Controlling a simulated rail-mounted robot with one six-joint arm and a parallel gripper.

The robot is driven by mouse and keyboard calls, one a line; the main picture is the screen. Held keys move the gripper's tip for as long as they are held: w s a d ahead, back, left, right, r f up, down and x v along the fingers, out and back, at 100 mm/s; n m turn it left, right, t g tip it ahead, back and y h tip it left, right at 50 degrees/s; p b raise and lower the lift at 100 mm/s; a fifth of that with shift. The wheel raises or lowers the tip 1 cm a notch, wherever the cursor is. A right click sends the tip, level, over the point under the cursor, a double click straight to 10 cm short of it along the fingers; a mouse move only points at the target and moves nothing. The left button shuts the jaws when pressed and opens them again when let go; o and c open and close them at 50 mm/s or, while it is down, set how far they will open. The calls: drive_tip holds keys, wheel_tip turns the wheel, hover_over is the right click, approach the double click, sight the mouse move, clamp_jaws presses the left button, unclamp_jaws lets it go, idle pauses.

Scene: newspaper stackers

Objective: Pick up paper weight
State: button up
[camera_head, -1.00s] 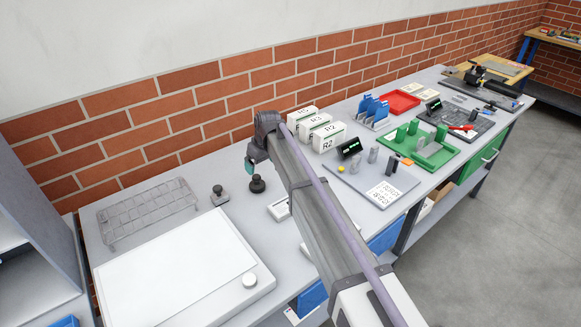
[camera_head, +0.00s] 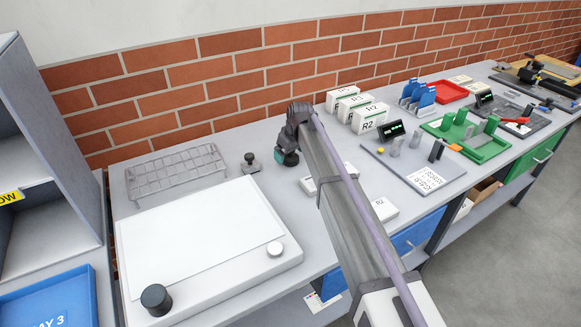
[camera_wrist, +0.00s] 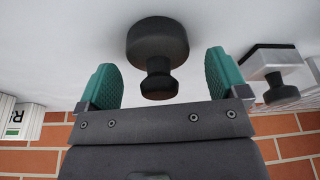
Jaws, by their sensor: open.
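A dark round weight (camera_wrist: 158,42) with a wide base and a narrow-necked knob shows in the wrist view, standing on the grey bench. My gripper (camera_wrist: 161,66) is open, with one teal finger on each side of the knob and visible gaps between. Nothing is held. In the head view my gripper (camera_head: 283,152) is low over the bench and mostly hides the dark weight (camera_head: 291,160). A second weight with a squarish metallic base and dark knob (camera_head: 250,163) stands to the left; it also shows at the right of the wrist view (camera_wrist: 278,75).
White R2 boxes (camera_head: 369,117) stand right. The brick wall (camera_head: 250,75) is close behind.

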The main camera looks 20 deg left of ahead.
drive_tip(key=shift+w+a+f, duration=0.1)
drive_tip(key=shift+f, duration=0.6)
drive_tip(key=shift+r, duration=0.25)
drive_tip(key=c, duration=1.2)
drive_tip(key=shift+c, duration=0.2)
